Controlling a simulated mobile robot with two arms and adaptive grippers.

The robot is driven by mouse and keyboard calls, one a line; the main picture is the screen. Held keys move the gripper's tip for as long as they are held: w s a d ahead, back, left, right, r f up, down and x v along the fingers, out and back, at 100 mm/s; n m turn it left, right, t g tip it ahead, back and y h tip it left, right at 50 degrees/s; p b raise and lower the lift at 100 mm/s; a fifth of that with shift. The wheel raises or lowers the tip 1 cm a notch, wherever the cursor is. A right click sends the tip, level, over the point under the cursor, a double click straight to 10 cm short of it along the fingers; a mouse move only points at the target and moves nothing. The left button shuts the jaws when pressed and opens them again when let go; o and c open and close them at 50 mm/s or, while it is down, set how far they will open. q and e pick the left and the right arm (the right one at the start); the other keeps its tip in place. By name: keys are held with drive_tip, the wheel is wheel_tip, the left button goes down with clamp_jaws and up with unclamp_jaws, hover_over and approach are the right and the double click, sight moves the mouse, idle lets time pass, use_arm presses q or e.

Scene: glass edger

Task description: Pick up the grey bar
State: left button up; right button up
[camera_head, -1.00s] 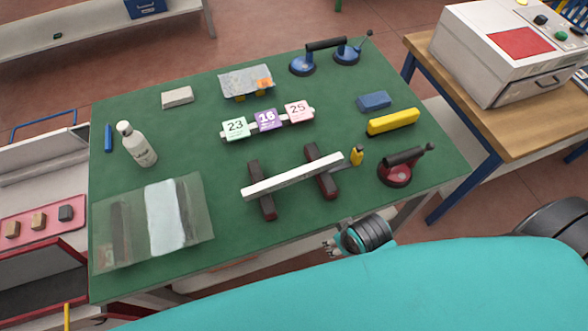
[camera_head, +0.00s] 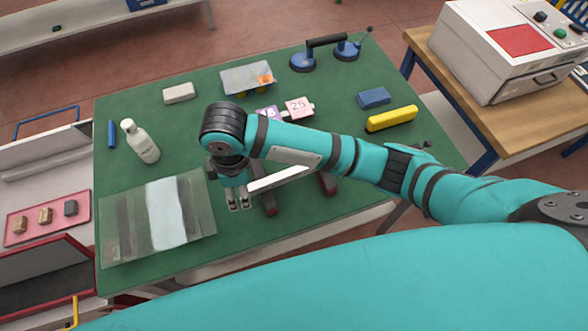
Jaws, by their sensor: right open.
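The long pale grey bar (camera_head: 282,178) lies across two dark supports on the green table; my right arm hides part of it. My right gripper (camera_head: 239,205) points down at the bar's left end, with its two fingers open. I cannot tell whether the bar's end lies between the fingers or just beside them. My left gripper is not in view.
A glass sheet over a pale strip (camera_head: 165,215) lies left of my right gripper on the green table (camera_head: 330,75). A white bottle (camera_head: 141,142), a pale block (camera_head: 179,93), a blue block (camera_head: 373,98) and a yellow bar (camera_head: 391,118) stand around. My right arm covers the table's middle right.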

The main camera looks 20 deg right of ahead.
drive_tip(key=w+d+r+n+h, duration=0.2)
drive_tip(key=w+d+r+h, duration=0.35)
drive_tip(key=d, duration=0.25)
drive_tip(key=p, duration=0.2)
approach(294, 170)
drive_tip(key=x, duration=0.4)
drive_tip(key=shift+s+d+f, duration=0.2)
drive_tip(key=shift+f, duration=0.15)
drive_tip(key=shift+d+f+p, duration=0.25)
drive_tip(key=shift+f+p, duration=0.1)
drive_tip(key=shift+f, duration=0.1)
drive_tip(key=p+x, duration=0.1)
drive_tip(key=x, duration=0.2)
drive_tip(key=shift+w+d+f, duration=0.15)
drive_tip(key=shift+f, duration=0.2)
drive_tip(key=shift+d+f, duration=0.15)
drive_tip(key=shift+f, duration=0.25)
clamp_jaws()
